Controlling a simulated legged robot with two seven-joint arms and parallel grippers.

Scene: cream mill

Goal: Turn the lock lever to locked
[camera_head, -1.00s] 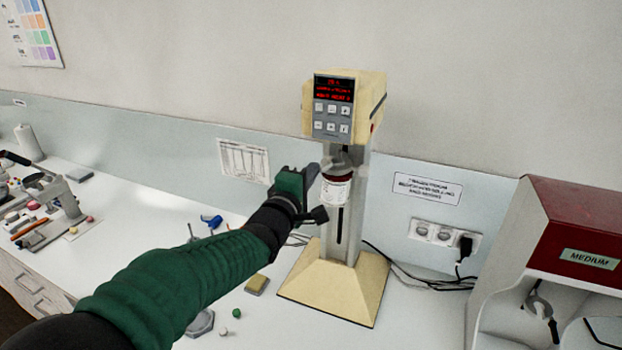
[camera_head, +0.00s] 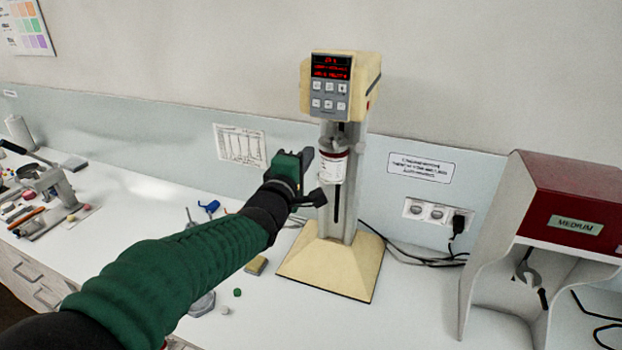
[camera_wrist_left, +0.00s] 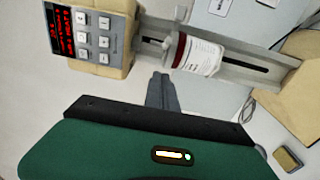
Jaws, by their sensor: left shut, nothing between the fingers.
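The cream mill (camera_head: 334,275) stands on the bench, with a red-lit display and button panel (camera_head: 330,85) on its head. A small jar with a white label and dark red band (camera_head: 331,170) hangs under the head, in front of the grey column; it also shows in the wrist view (camera_wrist_left: 200,56). My left gripper (camera_head: 307,157) is shut and empty, just left of the jar. In the wrist view its dark fingers (camera_wrist_left: 162,90) lie close beside the jar; I cannot tell whether they touch. I cannot clearly make out the lock lever. My right gripper is out of view.
A red and white machine marked MEDIUM (camera_head: 567,215) stands at the right. Black cables run from the wall sockets (camera_head: 437,212) behind the mill. A small yellowish block (camera_head: 256,265) and a green piece (camera_head: 237,292) lie left of the base. Tools crowd the far left.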

